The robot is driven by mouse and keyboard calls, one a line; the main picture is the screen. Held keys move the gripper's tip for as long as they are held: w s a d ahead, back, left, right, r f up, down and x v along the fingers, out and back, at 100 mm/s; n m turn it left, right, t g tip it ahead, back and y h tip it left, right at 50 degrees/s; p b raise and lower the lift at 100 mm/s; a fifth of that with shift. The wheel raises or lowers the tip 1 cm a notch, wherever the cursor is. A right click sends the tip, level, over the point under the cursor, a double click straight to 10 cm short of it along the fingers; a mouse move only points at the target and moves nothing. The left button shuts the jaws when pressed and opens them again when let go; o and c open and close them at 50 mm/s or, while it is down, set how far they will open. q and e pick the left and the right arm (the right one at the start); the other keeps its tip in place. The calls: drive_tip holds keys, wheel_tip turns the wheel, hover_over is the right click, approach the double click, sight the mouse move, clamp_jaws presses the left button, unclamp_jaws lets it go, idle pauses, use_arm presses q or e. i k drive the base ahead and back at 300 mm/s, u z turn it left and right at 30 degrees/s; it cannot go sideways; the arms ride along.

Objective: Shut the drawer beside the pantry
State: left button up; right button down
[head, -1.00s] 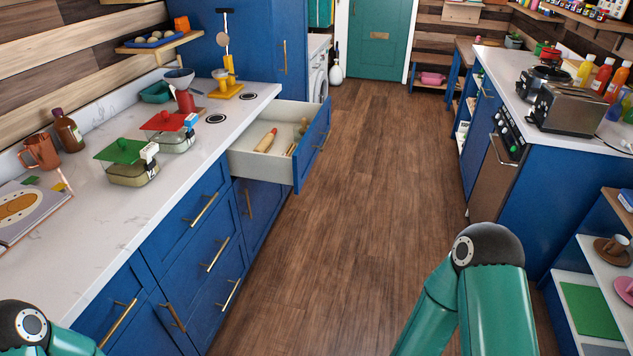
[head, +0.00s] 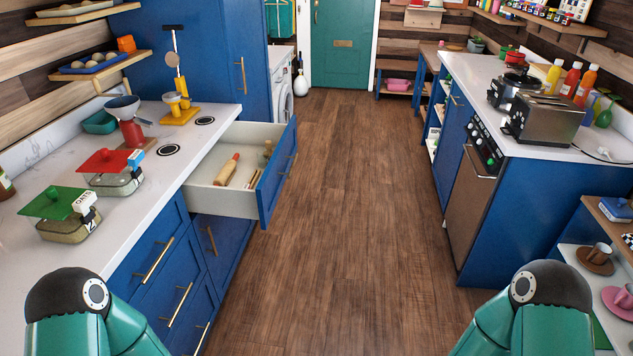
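The open drawer (head: 222,202) sticks out of the blue left counter, beside the tall blue pantry cabinet (head: 222,60). It has a blue front (head: 279,172) with a brass handle on its aisle side. Inside the white drawer lie a wooden rolling pin (head: 227,170) and a few smaller items. The drawer stands ahead of me and left of the picture's middle. Only green and black links of my two arms show at the bottom left and bottom right. Both grippers are out of the picture.
The wooden floor aisle (head: 335,220) is clear. The left white countertop (head: 150,205) holds jars with green and red lids. The right counter with a toaster (head: 545,120) and a shelf with cups bound the aisle. A green door (head: 341,60) stands at the far end.

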sight(199, 194)
drive_tip(key=z, duration=0.15)
drive_tip(key=i, duration=1.15)
drive_tip(key=u, duration=0.45)
drive_tip(key=i, duration=0.5)
drive_tip(key=u, duration=0.4)
drive_tip(key=k, duration=0.9)
drive_tip(key=u, duration=0.15)
drive_tip(key=i, duration=0.9)
drive_tip(key=z, duration=0.05)
